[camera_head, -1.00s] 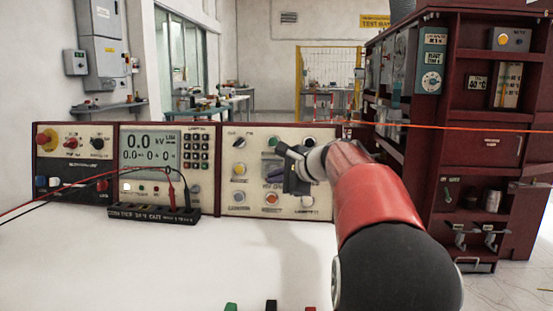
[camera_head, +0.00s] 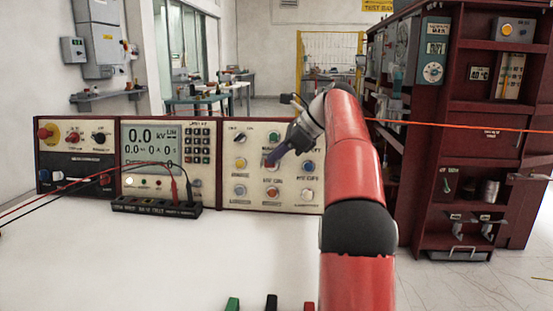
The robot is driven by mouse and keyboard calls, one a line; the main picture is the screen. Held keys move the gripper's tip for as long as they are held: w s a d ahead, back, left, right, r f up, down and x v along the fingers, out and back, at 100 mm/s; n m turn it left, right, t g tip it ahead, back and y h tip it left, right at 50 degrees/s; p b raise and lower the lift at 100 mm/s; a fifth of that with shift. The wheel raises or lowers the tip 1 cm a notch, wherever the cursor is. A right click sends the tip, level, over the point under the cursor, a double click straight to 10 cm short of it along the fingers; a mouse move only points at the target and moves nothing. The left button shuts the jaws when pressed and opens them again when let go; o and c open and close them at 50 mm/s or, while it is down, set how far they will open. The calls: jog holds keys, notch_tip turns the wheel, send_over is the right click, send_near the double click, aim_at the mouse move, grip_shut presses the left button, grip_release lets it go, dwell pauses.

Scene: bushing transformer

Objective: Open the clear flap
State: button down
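The control panel's right section (camera_head: 228,180) carries several coloured knobs and buttons. My gripper (camera_head: 276,158) is in front of its upper middle, pointing down and to the left. A purple-grey shape lies at the gripper's tip, over the panel's middle control; I cannot tell whether it is the fingers or the clear flap. I cannot make out the flap's outline or whether the gripper touches it. The finger gap does not show. My red arm hides the panel's right edge.
The meter section (camera_head: 150,150) with a lit screen stands to the left, with a black terminal strip (camera_head: 155,208) and red and black leads in front. The white tabletop (camera_head: 200,260) is mostly clear. A dark red cabinet (camera_head: 465,130) stands at the right.

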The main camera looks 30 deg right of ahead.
jog(key=shift+w+r+g, duration=0.1)
jog(key=shift+r+g, duration=0.15)
jog(key=shift+g, duration=0.05)
dwell(0.5)
